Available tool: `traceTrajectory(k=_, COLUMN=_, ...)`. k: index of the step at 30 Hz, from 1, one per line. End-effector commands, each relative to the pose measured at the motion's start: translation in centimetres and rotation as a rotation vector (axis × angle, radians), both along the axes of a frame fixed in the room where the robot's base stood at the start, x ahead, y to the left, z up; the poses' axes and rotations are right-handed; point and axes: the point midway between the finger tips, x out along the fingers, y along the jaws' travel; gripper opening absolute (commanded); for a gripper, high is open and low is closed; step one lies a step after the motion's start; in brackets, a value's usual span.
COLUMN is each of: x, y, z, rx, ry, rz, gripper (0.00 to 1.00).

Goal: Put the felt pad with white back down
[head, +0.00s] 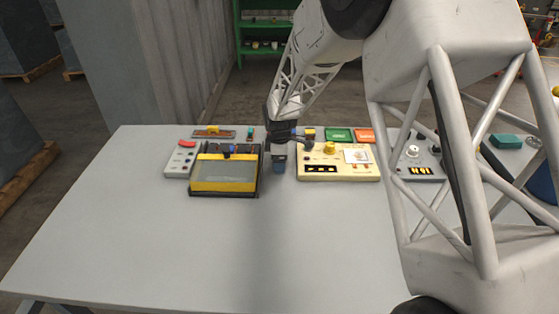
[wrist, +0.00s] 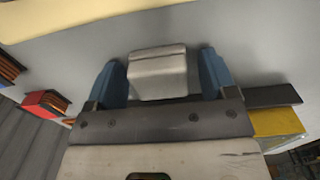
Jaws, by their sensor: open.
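A pale grey-white block (wrist: 158,75), which looks like the felt pad with white back, lies between my fingers in the wrist view. My gripper (wrist: 163,78) is open, with one blue finger on each side of the block. A narrow gap shows at the right finger; at the left finger I cannot tell whether they touch. In the head view my gripper (head: 279,172) is low over the table, between the yellow-and-black framed box and the cream panel. The block's underside is hidden, so its contact with the table cannot be told.
The yellow-and-black box (head: 224,186) stands close on the left, the cream panel (head: 340,173) with a yellow knob close on the right. A grey panel (head: 176,163), a green piece (head: 338,134) and an orange piece (head: 366,135) lie near the back edge. The table's front (head: 180,250) is clear.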

Motion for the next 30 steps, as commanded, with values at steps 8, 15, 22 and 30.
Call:
traceTrajectory(k=8, x=0.0, y=0.0, z=1.0, rx=0.0, ry=-0.001, rz=0.0, gripper=0.78)
traceTrajectory(k=15, x=0.0, y=0.0, z=3.9, rx=0.001, ry=-0.002, rz=0.0, gripper=0.78)
traceTrajectory(k=22, x=0.0, y=0.0, z=7.6, rx=0.001, ry=-0.002, rz=0.0, gripper=0.78)
traceTrajectory(k=30, x=0.0, y=0.0, z=11.1, rx=0.0, ry=-0.001, rz=0.0, gripper=0.78)
